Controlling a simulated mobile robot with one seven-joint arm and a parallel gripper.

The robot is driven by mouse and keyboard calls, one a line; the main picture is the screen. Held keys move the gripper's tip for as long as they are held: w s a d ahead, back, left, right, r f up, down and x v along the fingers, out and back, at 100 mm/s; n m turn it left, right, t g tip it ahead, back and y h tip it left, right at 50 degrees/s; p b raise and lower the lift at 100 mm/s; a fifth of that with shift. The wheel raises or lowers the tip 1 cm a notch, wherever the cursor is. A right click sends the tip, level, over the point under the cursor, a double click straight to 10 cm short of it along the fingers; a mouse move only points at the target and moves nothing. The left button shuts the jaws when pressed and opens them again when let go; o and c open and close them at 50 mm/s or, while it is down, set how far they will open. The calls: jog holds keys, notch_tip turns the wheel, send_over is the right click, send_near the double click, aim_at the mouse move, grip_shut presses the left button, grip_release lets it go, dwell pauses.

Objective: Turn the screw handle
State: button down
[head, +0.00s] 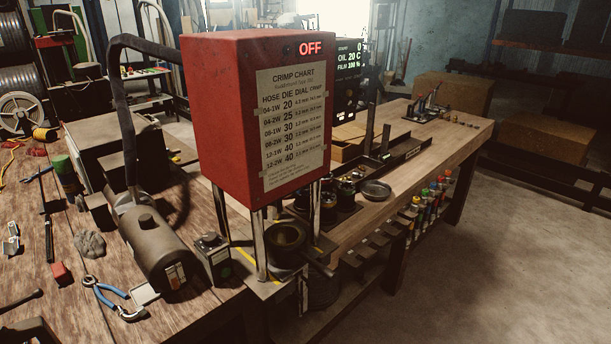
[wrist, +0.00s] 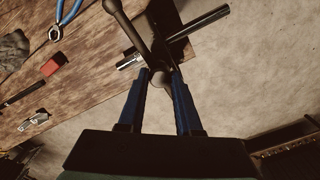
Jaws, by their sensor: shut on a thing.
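In the wrist view, a dark rod with a rounded upper end, which looks like the screw handle (wrist: 128,28), runs slanting down to my gripper (wrist: 158,74). My gripper's two blue fingers are closed around its lower end, which is dark and partly hidden between the fingertips. A shiny metal bar (wrist: 205,22) crosses behind the handle at a slant. A dark body (wrist: 166,16) stands by the bar at the table edge.
Blue-handled pliers (head: 115,298) and a red block (head: 61,273) lie on the wooden table (head: 105,325). The red crimper (head: 220,110) reads OFF and stands beside a dark motor (head: 150,245). Open floor (wrist: 260,80) lies right of the table edge in the wrist view.

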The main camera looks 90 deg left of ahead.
jog(key=shift+s+a+r, duration=0.1)
jog(key=shift+r, duration=0.3)
jog(key=c, duration=0.9)
grip_release()
jog(key=o, duration=0.3)
jog(key=shift+f, duration=0.1)
notch_tip(320, 180, up, 13)
jog(key=p, duration=0.1)
